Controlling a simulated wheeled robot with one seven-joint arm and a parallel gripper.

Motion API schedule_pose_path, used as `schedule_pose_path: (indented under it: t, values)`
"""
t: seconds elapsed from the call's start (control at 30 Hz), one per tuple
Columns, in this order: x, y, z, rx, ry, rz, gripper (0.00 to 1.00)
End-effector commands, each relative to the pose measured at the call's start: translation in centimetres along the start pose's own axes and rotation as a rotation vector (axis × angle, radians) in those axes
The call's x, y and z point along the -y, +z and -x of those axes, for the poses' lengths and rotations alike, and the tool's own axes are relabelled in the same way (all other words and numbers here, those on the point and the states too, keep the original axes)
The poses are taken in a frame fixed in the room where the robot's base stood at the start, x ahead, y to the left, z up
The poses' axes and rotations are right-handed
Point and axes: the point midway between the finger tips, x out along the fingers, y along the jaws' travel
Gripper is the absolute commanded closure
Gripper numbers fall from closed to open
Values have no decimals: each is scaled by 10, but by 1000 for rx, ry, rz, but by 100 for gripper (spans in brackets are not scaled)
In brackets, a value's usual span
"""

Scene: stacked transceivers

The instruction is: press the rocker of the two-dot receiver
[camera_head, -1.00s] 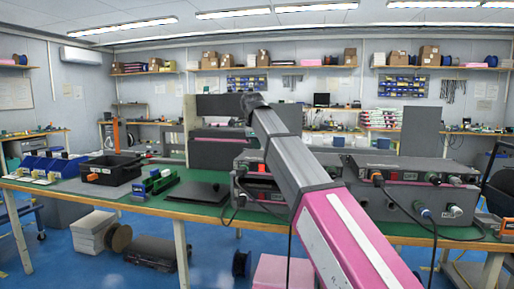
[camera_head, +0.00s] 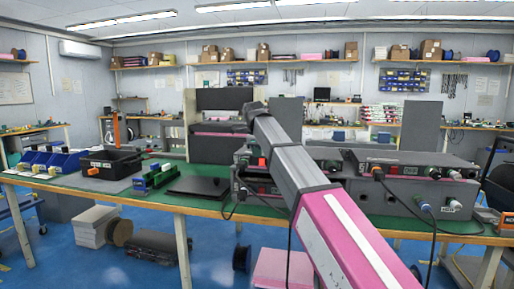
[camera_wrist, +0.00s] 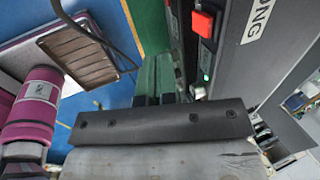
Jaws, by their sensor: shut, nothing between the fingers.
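Dark grey transceiver units (camera_head: 405,186) are stacked on the green bench, partly behind my arm. In the wrist view a dark unit front (camera_wrist: 232,70) runs along the right side. It carries a red rocker (camera_wrist: 203,23) and a small green light (camera_wrist: 205,78). A red spot (camera_head: 262,162) also shows on the stack left of my arm in the head view. My gripper (camera_wrist: 155,88) is shut and empty, left of the unit front and apart from the red rocker. My arm hides it in the head view. I cannot make out a two-dot mark.
Cables (camera_head: 433,235) hang from connectors at the right front.

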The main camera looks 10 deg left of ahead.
Motion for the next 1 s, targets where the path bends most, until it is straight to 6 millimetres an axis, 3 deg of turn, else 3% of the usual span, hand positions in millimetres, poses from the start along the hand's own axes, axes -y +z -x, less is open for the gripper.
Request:
schedule_pose_path:
  t: [0.3, 0.4, 0.6, 1.0]
  values:
    - [-1, 0, -57, -1, 1, 0, 100]
    - [18, 1, -61, -1, 0, -1, 100]
    - [33, 0, -70, 0, 0, -1, 100]
    - [36, 0, -71, 0, 0, 0, 100]
